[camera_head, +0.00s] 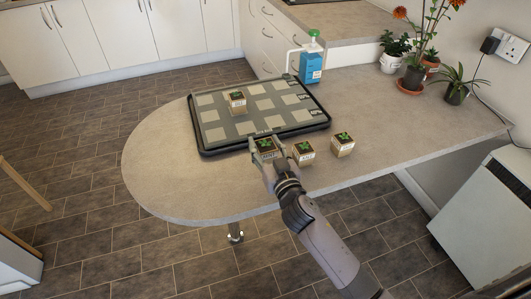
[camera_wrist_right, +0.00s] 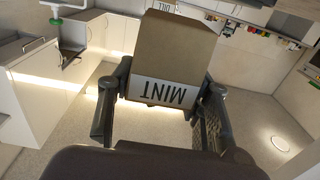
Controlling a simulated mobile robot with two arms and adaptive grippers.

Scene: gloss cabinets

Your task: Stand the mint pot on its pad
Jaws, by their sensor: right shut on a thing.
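The mint pot (camera_head: 266,144) is a small cardboard-brown cube with a green sprig on top. In the wrist view the pot (camera_wrist_right: 178,45) shows a white label reading MINT, upside down. My right gripper (camera_head: 267,149) is shut on it, one finger on each side; the fingers also show in the wrist view (camera_wrist_right: 168,88). It is at the near edge of the black tray (camera_head: 205,151); I cannot tell how high it is. The tray bears rows of pale square pads (camera_head: 260,89). Their markings are too small to read. My left gripper is not in view.
One similar pot (camera_head: 237,105) stands on the tray's left part. Two more pots, one (camera_head: 303,156) and another (camera_head: 342,148), stand on the grey table (camera_head: 165,180) right of my gripper. A blue pump bottle (camera_head: 311,68) is behind the tray; potted plants (camera_head: 414,78) stand back right.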

